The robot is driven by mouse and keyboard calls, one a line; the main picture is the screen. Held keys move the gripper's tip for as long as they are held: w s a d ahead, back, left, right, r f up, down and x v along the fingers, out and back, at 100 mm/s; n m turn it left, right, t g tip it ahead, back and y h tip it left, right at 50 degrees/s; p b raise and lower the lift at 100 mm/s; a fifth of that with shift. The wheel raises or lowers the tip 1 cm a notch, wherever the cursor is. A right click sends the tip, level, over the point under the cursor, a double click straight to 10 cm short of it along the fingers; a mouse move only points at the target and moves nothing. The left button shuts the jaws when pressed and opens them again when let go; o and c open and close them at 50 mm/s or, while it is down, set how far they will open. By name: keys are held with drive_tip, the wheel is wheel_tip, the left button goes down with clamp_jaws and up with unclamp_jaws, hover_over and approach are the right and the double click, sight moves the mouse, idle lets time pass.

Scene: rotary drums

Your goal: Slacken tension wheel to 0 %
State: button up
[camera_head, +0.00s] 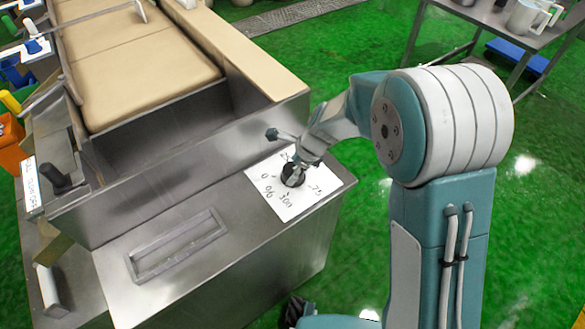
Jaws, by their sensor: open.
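The tension wheel (293,176) is a small dark knob on a white dial plate (295,211), set on the steel top of the machine. The plate shows 0 at the left, a % sign, 100 at the front and 75 at the right. A mark at the back is partly covered. My gripper (286,149) is open over the back of the knob. One finger reaches out to the left above the plate, and the other is close to the knob. I cannot tell whether it touches. The knob's pointer direction is not clear.
A steel wall (190,165) of the machine rises just behind the plate. A recessed steel frame (177,247) lies to the left on the same top. A dark lever (58,180) stands farther left. A table with mugs (522,18) is at the upper right. Green floor is open on the right.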

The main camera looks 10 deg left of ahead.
drive_tip(key=c, duration=0.9)
